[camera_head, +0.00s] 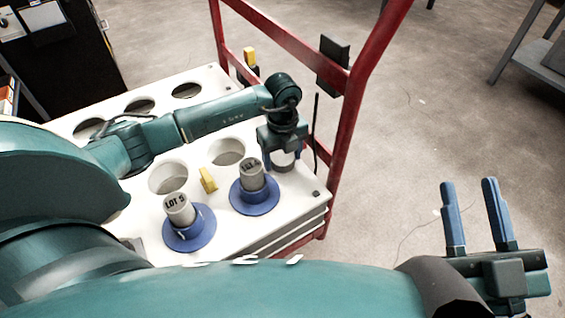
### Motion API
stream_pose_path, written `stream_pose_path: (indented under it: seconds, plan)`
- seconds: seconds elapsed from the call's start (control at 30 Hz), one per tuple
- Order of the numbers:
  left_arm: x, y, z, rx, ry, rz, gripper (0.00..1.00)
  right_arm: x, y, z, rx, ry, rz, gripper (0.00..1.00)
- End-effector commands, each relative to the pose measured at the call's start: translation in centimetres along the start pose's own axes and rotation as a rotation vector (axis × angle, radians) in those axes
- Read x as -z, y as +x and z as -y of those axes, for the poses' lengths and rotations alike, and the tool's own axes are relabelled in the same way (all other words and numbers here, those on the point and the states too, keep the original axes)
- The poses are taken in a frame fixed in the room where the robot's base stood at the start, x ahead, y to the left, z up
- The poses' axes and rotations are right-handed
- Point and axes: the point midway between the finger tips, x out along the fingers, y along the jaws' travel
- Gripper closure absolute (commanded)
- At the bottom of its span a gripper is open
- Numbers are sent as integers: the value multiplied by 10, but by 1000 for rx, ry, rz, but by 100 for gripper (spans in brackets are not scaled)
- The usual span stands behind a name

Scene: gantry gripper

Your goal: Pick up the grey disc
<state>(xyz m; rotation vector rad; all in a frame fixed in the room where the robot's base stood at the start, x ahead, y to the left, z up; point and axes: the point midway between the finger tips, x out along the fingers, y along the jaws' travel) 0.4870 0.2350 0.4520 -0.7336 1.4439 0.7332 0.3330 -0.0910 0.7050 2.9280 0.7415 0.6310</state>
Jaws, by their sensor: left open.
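My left gripper (282,155) is open and points down over the far right part of the white top, beyond the two blue discs. A pale grey round shape (285,161) shows between and below its fingers. It may be the grey disc or the inside of a hole; the gripper hides much of it, and I cannot tell whether the fingers touch it. No other grey disc is clear in view. My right gripper (474,216) is open and empty over the floor at the right, its blue fingers pointing up in the picture.
The white cart top (140,213) has several round holes. Two blue discs (186,243) (264,202) carry upright grey cylinders with lot labels. A yellow block (208,180) stands between them. A red frame (352,105) rises along the cart's far right side. Open floor lies right.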

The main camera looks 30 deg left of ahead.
Motion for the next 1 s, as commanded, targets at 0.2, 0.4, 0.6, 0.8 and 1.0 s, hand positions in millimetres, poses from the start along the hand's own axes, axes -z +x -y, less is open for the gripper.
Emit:
stream_pose_path:
  seconds: [0.2,0.4,0.6,0.8,1.0]
  plan:
    - [0,-1,0,0,0,0,37,0,0,0,0,-2,0,64]
    - [0,-1,0,0,0,0,54,0,0,0,-1,-1,1,64]
    - [0,-1,0,0,0,0,70,0,0,0,-1,-1,1,64]
    - [0,-2,0,1,0,1,74,0,0,0,-1,-2,1,64]
    - [-1,-7,1,2,0,1,74,2,1,-1,-1,1,4,64]
